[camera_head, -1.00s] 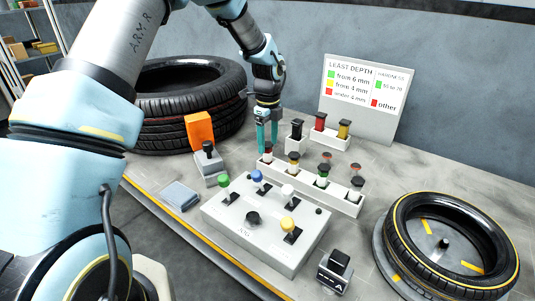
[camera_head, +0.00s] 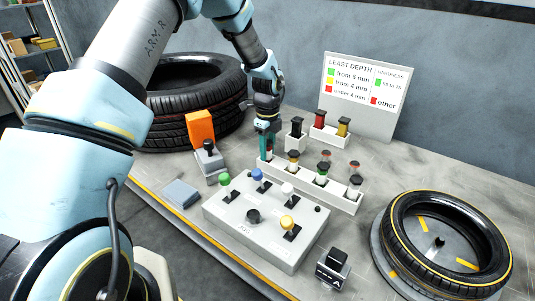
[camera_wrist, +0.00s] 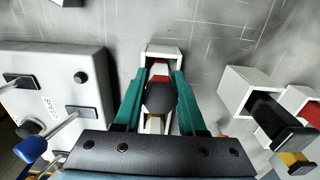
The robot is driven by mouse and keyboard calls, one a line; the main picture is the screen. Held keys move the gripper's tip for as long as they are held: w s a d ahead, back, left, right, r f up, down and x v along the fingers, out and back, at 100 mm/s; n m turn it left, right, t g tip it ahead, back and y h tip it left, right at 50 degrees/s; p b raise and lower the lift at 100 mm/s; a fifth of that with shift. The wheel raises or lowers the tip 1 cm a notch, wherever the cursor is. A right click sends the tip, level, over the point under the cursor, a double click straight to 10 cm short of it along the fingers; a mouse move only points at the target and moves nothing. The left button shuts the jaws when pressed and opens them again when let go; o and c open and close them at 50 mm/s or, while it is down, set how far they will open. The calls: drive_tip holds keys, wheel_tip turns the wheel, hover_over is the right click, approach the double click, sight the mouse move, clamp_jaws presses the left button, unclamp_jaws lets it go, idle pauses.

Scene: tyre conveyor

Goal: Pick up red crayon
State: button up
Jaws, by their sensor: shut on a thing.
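In the head view my gripper (camera_head: 265,147) points down over the left end of a long white rack (camera_head: 313,184). In the wrist view its two teal fingers (camera_wrist: 161,74) stand on either side of a crayon with a dark round cap (camera_wrist: 160,98). A red part of this red crayon (camera_wrist: 160,69) shows between the fingertips, so the fingers are shut on it. Its lower end is by the white rack end (camera_wrist: 163,50); I cannot tell whether it is clear of the slot. Another red piece (camera_head: 320,120) stands in a small white holder at the back.
Several capped pieces stand along the rack to the right. A black piece (camera_head: 297,128) and a yellow one (camera_head: 344,127) stand close behind. A control box (camera_head: 262,232) with levers lies in front. Tyres (camera_head: 190,100) stand left; another tyre (camera_head: 445,240) lies right.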

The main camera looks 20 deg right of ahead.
clamp_jaws()
wheel_tip(320, 180, up, 10)
drive_tip(key=b, duration=0.2)
drive_tip(key=shift+b, duration=0.4)
drive_tip(key=shift+o, duration=1.7)
unclamp_jaws()
clamp_jaws()
